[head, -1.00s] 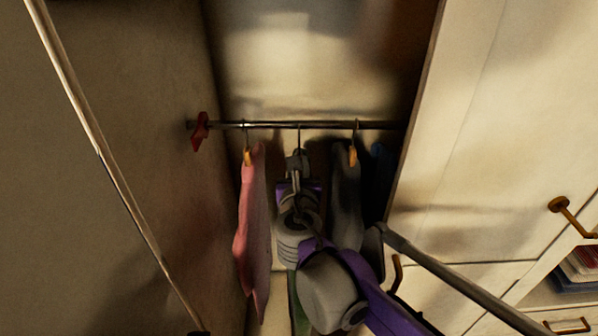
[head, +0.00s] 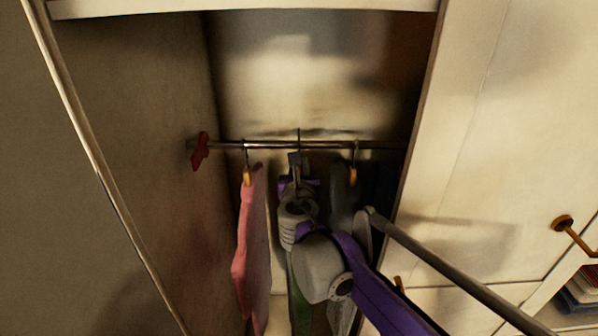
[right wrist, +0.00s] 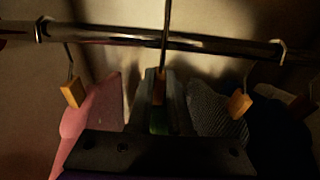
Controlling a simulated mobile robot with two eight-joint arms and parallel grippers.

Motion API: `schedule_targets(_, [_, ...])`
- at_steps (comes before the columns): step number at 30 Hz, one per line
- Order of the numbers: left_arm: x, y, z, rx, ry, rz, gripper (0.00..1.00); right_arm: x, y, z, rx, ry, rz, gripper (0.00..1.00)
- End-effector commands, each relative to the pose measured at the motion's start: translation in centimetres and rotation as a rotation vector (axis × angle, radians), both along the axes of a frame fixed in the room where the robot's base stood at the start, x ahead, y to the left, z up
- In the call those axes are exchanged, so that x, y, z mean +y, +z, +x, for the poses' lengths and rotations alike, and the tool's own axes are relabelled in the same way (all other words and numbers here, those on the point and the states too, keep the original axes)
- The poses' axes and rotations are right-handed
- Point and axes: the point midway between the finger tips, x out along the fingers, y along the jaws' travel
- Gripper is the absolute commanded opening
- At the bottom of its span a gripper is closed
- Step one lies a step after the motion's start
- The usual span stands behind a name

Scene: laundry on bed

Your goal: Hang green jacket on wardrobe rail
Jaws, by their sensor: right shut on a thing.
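The wardrobe rail (head: 270,145) runs across the inside of the open wardrobe. My right gripper (head: 295,163) is just below the rail, between hanging clothes, and is shut on the hanger of the green jacket. The green jacket (head: 299,300) hangs below, mostly hidden behind my arm. The hanger's hook (head: 299,137) rises a little above the rail. In the right wrist view the hook (right wrist: 167,35) crosses in front of the rail (right wrist: 115,37); I cannot tell if it touches. The hanger's orange neck (right wrist: 160,88) is between the fingers. My left gripper is not in view.
A pink garment (head: 250,235) hangs left of my gripper, and a grey garment (head: 343,195) hangs close on the right. A dark garment (right wrist: 278,135) is farther right. A red rail bracket (head: 200,150) is on the left wall. The wardrobe's right edge (head: 420,110) is near my arm.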

Motion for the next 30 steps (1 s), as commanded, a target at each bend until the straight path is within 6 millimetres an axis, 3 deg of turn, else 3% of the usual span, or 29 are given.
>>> schedule_targets(3, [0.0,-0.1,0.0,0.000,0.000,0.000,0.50,0.0,0.0,0.9,-0.001,-0.001,-0.001,0.00])
schedule_targets(15, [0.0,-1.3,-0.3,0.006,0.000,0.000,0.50,0.0,-2.3,0.8,0.000,0.000,0.000,0.00])
schedule_targets(28, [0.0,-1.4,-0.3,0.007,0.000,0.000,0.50,0.0,-2.6,0.8,0.000,0.000,-0.001,0.00])
schedule_targets(29, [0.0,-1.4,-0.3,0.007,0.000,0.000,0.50,0.0,-2.5,0.8,0.000,0.000,-0.001,0.19])
schedule_targets(30, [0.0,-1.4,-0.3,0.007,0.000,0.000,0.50,0.0,-2.5,0.8,0.000,0.000,-0.001,0.26])
